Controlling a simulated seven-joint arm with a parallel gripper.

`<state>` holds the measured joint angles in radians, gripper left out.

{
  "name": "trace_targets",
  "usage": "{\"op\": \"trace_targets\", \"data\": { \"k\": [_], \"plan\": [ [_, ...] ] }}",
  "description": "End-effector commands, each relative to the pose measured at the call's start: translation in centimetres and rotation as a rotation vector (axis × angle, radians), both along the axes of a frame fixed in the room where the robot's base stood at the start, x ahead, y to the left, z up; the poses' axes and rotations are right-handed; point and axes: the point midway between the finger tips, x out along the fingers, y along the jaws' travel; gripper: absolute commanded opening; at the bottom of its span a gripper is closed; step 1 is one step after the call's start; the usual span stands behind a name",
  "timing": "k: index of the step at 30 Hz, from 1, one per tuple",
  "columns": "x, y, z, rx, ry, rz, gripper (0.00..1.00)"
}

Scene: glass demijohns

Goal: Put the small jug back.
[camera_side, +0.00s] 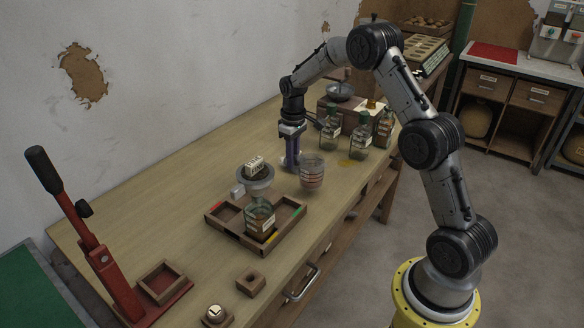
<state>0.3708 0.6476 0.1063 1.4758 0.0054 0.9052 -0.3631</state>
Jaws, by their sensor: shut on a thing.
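A small clear jug (312,174) with red bands stands out near the middle of the wooden bench. My gripper (291,163) points down right beside its left side and is shut, apparently on the jug's handle side. The fingers hide the exact contact. The jug looks upright and at or just above the bench top; I cannot tell which.
A wooden tray (222,230) in front holds a glass jar (260,217) with brown contents. A grey dish (254,182) carries a white labelled block (254,164). A red lever press (85,235) stands front left.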

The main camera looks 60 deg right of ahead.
Motion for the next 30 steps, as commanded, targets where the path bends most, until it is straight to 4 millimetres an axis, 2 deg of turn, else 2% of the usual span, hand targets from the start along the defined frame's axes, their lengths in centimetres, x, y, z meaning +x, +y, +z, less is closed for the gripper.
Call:
{"op": "trace_targets", "data": {
  "k": [10, 22, 23, 24, 27, 30],
  "plan": [
    [0.4, -0.2, -3.5, 0.001, 0.002, 0.000, 0.00],
    [0.4, -0.2, -4.0, 0.000, 0.001, 0.000, 0.00],
    [0.4, -0.2, -4.0, 0.000, 0.001, 0.000, 0.24],
    [0.4, -0.2, -4.0, 0.000, 0.001, 0.000, 0.31],
    [0.4, -0.2, -4.0, 0.000, 0.001, 0.000, 0.49],
    [0.4, -0.2, -4.0, 0.000, 0.001, 0.000, 0.50]
  ]
}}
